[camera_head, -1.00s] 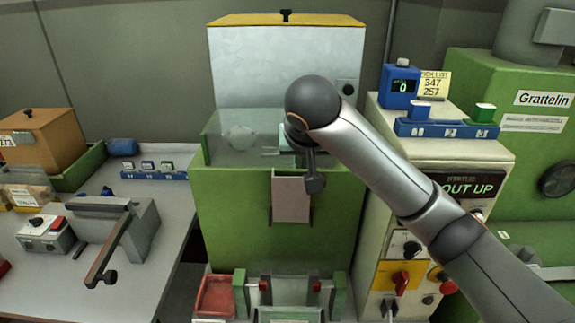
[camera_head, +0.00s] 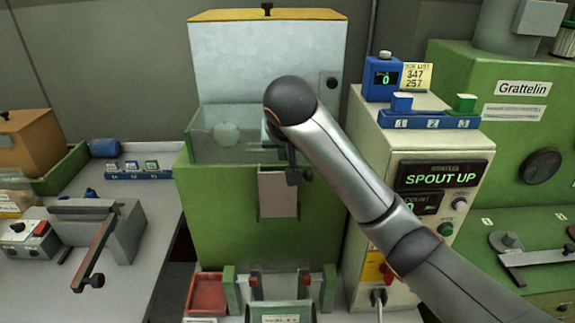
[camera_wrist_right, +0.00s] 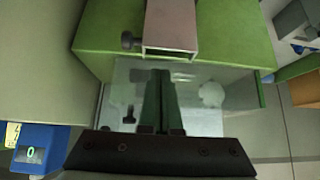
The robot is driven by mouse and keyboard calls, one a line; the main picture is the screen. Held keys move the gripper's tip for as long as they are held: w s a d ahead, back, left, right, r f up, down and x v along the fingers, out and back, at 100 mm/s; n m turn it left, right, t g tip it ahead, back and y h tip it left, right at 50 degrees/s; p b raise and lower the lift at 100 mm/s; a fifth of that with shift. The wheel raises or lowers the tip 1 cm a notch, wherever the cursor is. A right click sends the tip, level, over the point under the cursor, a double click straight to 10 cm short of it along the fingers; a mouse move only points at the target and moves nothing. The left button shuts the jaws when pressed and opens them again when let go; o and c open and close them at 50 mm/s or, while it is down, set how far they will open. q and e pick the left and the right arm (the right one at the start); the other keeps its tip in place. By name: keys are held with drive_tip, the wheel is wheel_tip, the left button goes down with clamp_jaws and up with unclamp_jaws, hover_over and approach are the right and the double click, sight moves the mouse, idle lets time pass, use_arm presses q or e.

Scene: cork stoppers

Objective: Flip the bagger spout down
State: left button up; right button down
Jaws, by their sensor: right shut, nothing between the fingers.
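The green bagger (camera_head: 225,225) stands in the middle of the head view, with a pale pinkish spout (camera_head: 278,196) on its front. A dark knob (camera_head: 294,176) shows at the spout's upper right. In the right wrist view the spout (camera_wrist_right: 170,27) is a hollow channel with its open end toward my fingers, and the knob (camera_wrist_right: 128,41) is at its side. My right gripper (camera_wrist_right: 161,75) is shut and empty, its tips close to the spout's open end; contact cannot be told. In the head view my arm mostly hides it. My left gripper is not in view.
A control cabinet (camera_head: 372,165) right of the bagger has a display (camera_head: 440,175) reading "SPOUT UP". Clear panels (camera_head: 210,125) border the bagger's top, below a metal hopper (camera_head: 265,60). A red tray (camera_head: 206,293) sits low in front. A side table (camera_head: 150,205) stands left.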

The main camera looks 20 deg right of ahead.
hover_over(285, 192)
wheel_tip(285, 192, down, 5)
drive_tip(key=shift+d+f, duration=0.35)
